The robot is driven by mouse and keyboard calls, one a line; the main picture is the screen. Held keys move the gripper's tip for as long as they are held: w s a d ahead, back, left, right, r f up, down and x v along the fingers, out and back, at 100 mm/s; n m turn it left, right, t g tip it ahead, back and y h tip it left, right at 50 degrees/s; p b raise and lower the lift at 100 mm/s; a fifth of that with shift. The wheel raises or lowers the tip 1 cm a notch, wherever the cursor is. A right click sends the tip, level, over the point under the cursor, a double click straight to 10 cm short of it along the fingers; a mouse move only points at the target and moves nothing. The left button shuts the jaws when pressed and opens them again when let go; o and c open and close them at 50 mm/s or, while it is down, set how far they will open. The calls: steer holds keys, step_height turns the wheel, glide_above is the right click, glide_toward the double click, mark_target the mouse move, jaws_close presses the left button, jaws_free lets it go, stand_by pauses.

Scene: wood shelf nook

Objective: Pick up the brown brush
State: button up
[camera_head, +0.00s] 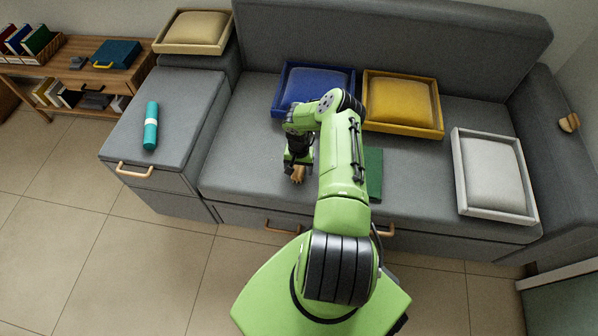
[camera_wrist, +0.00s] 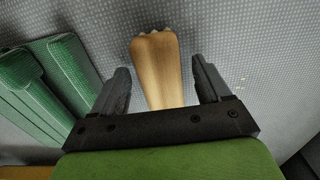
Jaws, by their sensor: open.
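The brown brush (camera_wrist: 157,72) shows in the wrist view as a tan-brown piece with a pale scalloped end, lying on the grey seat fabric. It lies between the two dark fingers of my gripper (camera_wrist: 161,85), with a gap on each side. The fingers are open and do not touch it. Its near end is hidden behind the gripper's crossbar. In the head view a small part of the brush (camera_head: 297,174) shows just below my gripper (camera_head: 297,163), over the front part of the sofa seat.
A green item (camera_head: 373,172) lies beside my arm, and a green ridged object (camera_wrist: 45,80) shows left of the fingers. Blue (camera_head: 313,88), yellow (camera_head: 402,103) and white (camera_head: 494,174) cushion trays sit on the sofa. A teal roll (camera_head: 151,126) lies on the left seat.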

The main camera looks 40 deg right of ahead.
mark_target(298, 167)
steer(key=shift+f, duration=0.35)
steer(key=shift+r, duration=0.1)
steer(key=c, duration=1.2)
step_height(298, 167, up, 10)
steer(key=p, duration=0.3)
steer(key=shift+p, duration=0.3)
steer(key=o, duration=0.6)
steer(key=shift+c, duration=0.2)
steer(key=c, duration=0.3)
steer(key=shift+w, duration=0.15)
